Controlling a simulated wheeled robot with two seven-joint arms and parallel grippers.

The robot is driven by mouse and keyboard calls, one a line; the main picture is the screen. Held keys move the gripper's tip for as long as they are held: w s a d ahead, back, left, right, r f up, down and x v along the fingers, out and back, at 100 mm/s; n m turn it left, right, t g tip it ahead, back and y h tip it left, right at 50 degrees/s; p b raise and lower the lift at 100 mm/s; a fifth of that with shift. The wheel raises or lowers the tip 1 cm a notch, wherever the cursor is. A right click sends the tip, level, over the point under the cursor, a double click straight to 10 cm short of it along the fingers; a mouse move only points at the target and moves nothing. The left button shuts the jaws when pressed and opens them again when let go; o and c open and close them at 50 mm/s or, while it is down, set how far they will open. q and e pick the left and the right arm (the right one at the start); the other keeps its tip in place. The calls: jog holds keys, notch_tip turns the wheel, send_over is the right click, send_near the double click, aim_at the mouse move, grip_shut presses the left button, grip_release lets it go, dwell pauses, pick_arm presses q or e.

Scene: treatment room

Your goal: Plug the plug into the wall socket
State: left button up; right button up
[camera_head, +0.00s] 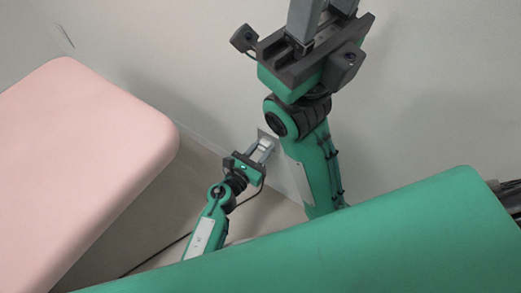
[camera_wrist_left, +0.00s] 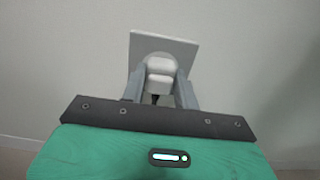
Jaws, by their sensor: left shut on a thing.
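The wall socket is a grey square plate (camera_wrist_left: 185,45) on the pale wall, with a round face partly covered by the plug. It also shows, small, in the head view (camera_head: 267,135). The white plug (camera_wrist_left: 160,66) is between the fingers of my left gripper (camera_wrist_left: 160,82), which is shut on it. The plug is in front of the round face and lines up with it; I cannot tell whether it is inserted. In the head view my left gripper (camera_head: 263,150) is low at the wall. My right gripper (camera_head: 322,15) is high up, its fingertips cut off by the top edge.
A pink padded couch (camera_head: 85,150) fills the left side. A dark cable (camera_head: 155,257) runs along the floor near my left arm. My right arm hangs close to the right of the socket. The wall around the plate is bare.

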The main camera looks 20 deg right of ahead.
pick_arm(q)
jog(key=shift+d, duration=0.1)
jog(key=o, duration=1)
jog(key=shift+w, duration=0.1)
jog(key=p+v, duration=0.2)
jog(key=v, duration=1.1)
jog(key=shift+s+a, duration=0.25)
jog(key=shift+a, duration=0.05)
